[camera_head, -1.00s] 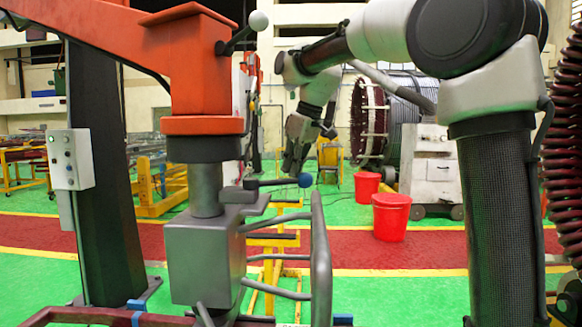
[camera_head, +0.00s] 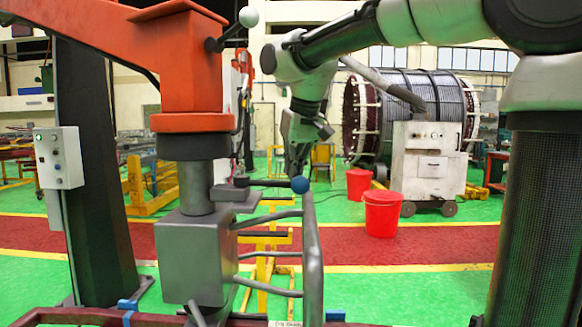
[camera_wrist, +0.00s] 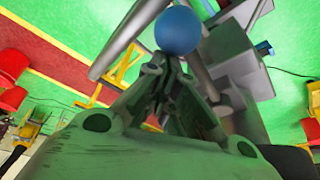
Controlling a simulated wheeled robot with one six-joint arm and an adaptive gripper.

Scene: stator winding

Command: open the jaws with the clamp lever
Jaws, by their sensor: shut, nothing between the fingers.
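The clamp lever is a thin dark rod ending in a blue ball (camera_head: 299,185), sticking out to the right from the top of the grey jaw block (camera_head: 190,258). In the wrist view the blue ball (camera_wrist: 177,30) sits just beyond the fingertips. My gripper (camera_head: 296,168) hangs from above at the ball end of the lever, and its fingers show shut in the wrist view (camera_wrist: 171,68). Nothing shows between them. Whether the fingertips touch the ball or the rod, I cannot tell. The inside of the jaws is not visible.
An orange arm (camera_head: 190,75) with a white-knobbed lever (camera_head: 248,17) stands above the block. Grey bent tubes (camera_head: 312,255) run right of the block. A control box (camera_head: 59,158) is at left. Red buckets (camera_head: 382,213) and a white cabinet (camera_head: 428,160) stand behind.

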